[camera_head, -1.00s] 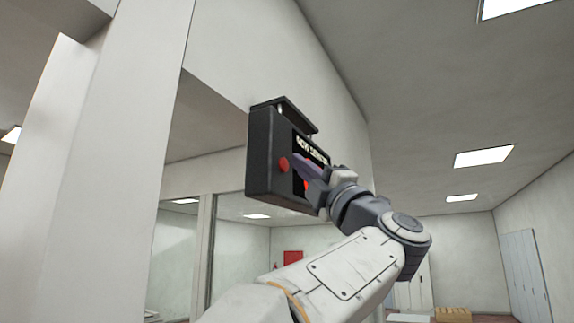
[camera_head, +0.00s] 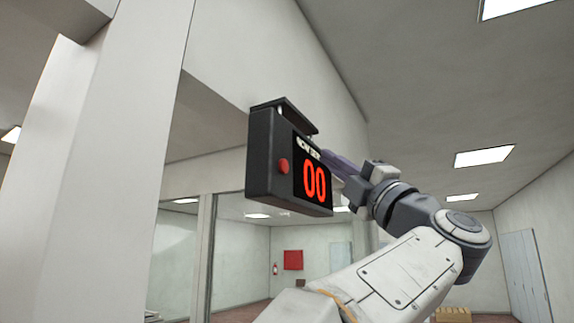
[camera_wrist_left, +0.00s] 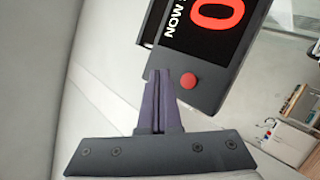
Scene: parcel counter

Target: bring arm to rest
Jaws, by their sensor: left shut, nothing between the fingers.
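My left gripper (camera_head: 338,163) is shut and empty, beside the right edge of a black wall-hung display box in the head view. The display box (camera_head: 262,158) shows red digits "00" and has a red round button (camera_head: 283,167) on its side face. In the left wrist view my closed purple fingers (camera_wrist_left: 158,105) point toward the box, close to the red button (camera_wrist_left: 189,81) in the picture. I cannot tell from there whether they touch the box. The box (camera_wrist_left: 213,100) appears tilted, with part of its digits cut off. My right gripper is not in view.
The box hangs from a bracket (camera_head: 285,113) on a pale wall beam. A white pillar (camera_head: 120,150) stands at the left. Free air lies to the right of my arm. A red wall panel (camera_head: 293,260) and cardboard boxes (camera_head: 453,314) are far off.

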